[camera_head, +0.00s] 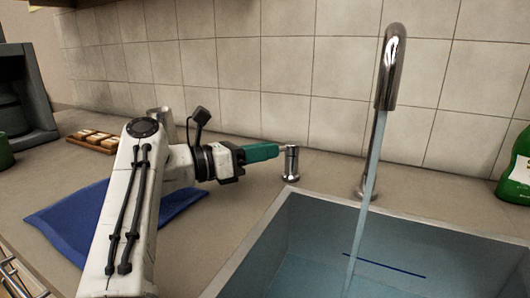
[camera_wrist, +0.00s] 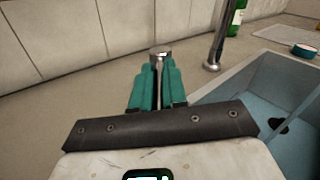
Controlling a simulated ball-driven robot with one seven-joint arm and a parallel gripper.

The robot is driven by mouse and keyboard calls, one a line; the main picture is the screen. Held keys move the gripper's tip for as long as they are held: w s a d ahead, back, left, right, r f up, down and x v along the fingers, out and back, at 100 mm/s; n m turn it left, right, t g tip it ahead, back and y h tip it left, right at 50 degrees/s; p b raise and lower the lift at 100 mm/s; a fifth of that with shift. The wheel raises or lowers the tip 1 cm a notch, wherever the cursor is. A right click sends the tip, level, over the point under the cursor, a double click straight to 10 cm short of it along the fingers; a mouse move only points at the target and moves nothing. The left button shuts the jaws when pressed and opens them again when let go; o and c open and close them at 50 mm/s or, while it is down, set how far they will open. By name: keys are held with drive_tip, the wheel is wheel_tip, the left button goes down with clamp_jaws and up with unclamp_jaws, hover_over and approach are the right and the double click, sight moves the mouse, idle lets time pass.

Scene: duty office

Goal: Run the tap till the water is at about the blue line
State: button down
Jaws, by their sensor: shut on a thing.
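The chrome tap (camera_head: 392,75) stands behind the sink (camera_head: 303,203), and a stream of water (camera_head: 371,165) runs from its spout into the basin. The blue line (camera_head: 384,266) is a thin dark mark inside the basin. Pale blue water (camera_head: 290,278) shows low in the basin; its exact level against the line is hard to tell. The tap's handle (camera_head: 291,165) is a short chrome post with a lever, left of the spout. My gripper (camera_head: 278,151) has its teal fingers shut on the lever; the wrist view shows the lever (camera_wrist: 159,72) between them.
A blue cloth (camera_head: 65,222) lies on the counter beneath my arm. A wooden tray (camera_head: 82,146) with pale blocks sits at the back left. A green bottle (camera_head: 517,170) stands right of the sink. The wrist view shows a small teal-sided dish (camera_wrist: 303,51) beyond the basin.

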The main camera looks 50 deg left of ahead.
drive_tip(key=shift+s+a+f, duration=0.15)
drive_tip(key=shift+s, duration=0.15)
drive_tip(key=c, duration=1.4)
unclamp_jaws()
drive_tip(key=shift+s+a, duration=0.1)
drive_tip(key=shift+o, duration=1.2)
drive_tip(key=p+v, duration=0.1)
drive_tip(key=v, duration=0.9)
drive_tip(key=shift+s, duration=0.25)
